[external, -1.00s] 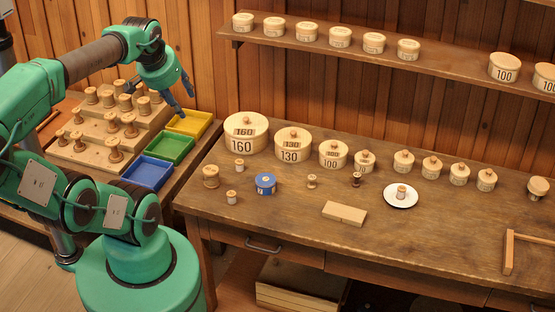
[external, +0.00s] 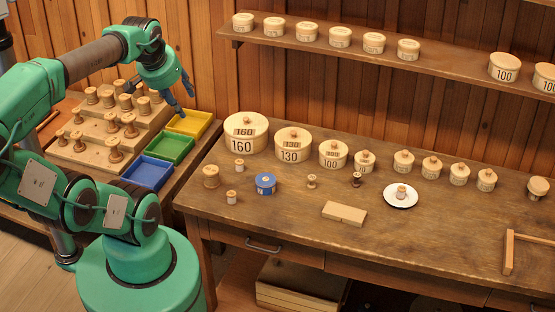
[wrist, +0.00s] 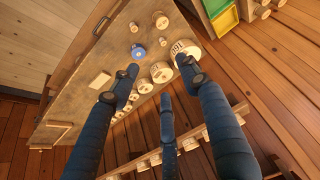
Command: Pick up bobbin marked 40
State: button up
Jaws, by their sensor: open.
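Several wooden bobbins stand on the stepped rack (external: 84,154) at the left, but no number on them is readable, so I cannot tell which is marked 40. More bobbins stand on the workbench: a larger one (external: 211,177), two small ones (external: 239,165) (external: 231,197) near it, a light one (external: 311,181), a dark one (external: 356,179) and one on a white saucer (external: 401,192). My gripper (external: 182,103) is open and empty, in the air above the yellow tray. In the wrist view its blue fingers (wrist: 158,68) are spread apart, with the bench beyond them.
Yellow (external: 190,123), green (external: 168,148) and blue (external: 146,173) trays lie between rack and bench. Round lidded boxes marked 160 (external: 245,146), 130 (external: 290,155) and 100 (external: 333,163) line the bench back. A shelf (external: 460,66) runs above.

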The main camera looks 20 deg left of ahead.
dwell(0.4)
jog(key=c, duration=0.3)
jog(key=shift+w, duration=0.1)
jog(key=w+d+f+m+g, duration=0.1)
jog(key=w+f, duration=0.4)
jog(key=w, duration=0.3)
jog(key=w+f+g, duration=0.1)
jog(key=w+f, duration=0.3)
jog(key=w, duration=0.4)
jog(key=w+d+f+g, duration=0.1)
jog(key=w+f, duration=0.4)
jog(key=f, duration=0.4)
jog(key=w+f+m+g, duration=0.1)
jog(key=w+f, duration=0.5)
jog(key=f, duration=0.4)
jog(key=shift+w+d+f, duration=0.2)
jog(key=shift+d+f, duration=0.1)
jog(key=shift+d, duration=0.05)
